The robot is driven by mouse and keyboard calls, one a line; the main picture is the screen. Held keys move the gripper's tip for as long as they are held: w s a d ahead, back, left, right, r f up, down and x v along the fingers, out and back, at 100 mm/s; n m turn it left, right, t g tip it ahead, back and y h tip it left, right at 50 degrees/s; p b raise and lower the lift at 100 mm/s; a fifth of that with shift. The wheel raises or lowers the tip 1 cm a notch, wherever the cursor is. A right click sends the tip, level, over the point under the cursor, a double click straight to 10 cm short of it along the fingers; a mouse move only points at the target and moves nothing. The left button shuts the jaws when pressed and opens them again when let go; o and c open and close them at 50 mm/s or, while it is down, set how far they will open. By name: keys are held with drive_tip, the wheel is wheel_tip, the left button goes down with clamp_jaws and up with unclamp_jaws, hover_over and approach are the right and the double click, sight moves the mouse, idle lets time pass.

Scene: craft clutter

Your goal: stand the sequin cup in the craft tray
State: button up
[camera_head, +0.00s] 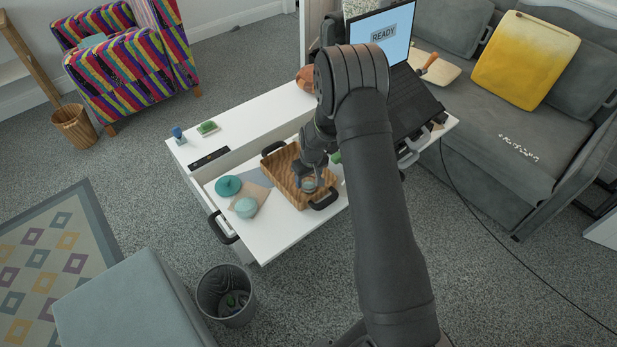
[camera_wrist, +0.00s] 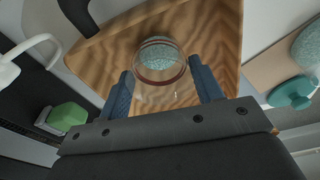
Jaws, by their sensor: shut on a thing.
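The sequin cup (camera_wrist: 160,58) is a clear round cup with a reddish band and teal sequins inside. My gripper (camera_wrist: 164,84) is shut on it, with one dark blue finger on each side. In the head view the cup (camera_head: 309,184) shows below my gripper (camera_head: 308,175), within the outline of the craft tray near its front right end. The craft tray (camera_head: 271,172) is a wooden tray with black handles; its wood grain fills the middle of the wrist view (camera_wrist: 215,40). I cannot tell whether the cup's base touches the tray floor. My arm hides part of the tray's right side.
Left of the tray, a teal lid (camera_head: 228,186) and a pale teal round container (camera_head: 246,208) lie in the white open drawer (camera_head: 270,240), near a brown sheet (camera_head: 262,193). A green block (camera_head: 207,127) sits on the back ledge. A laptop (camera_head: 385,40) stands at the right.

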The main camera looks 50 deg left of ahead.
drive_tip(key=o, duration=1)
drive_tip(key=shift+o, duration=0.2)
wheel_tip(320, 180, up, 12)
drive_tip(key=d, duration=0.1)
drive_tip(key=shift+d, duration=0.2)
drive_tip(key=shift+s+f, duration=0.1)
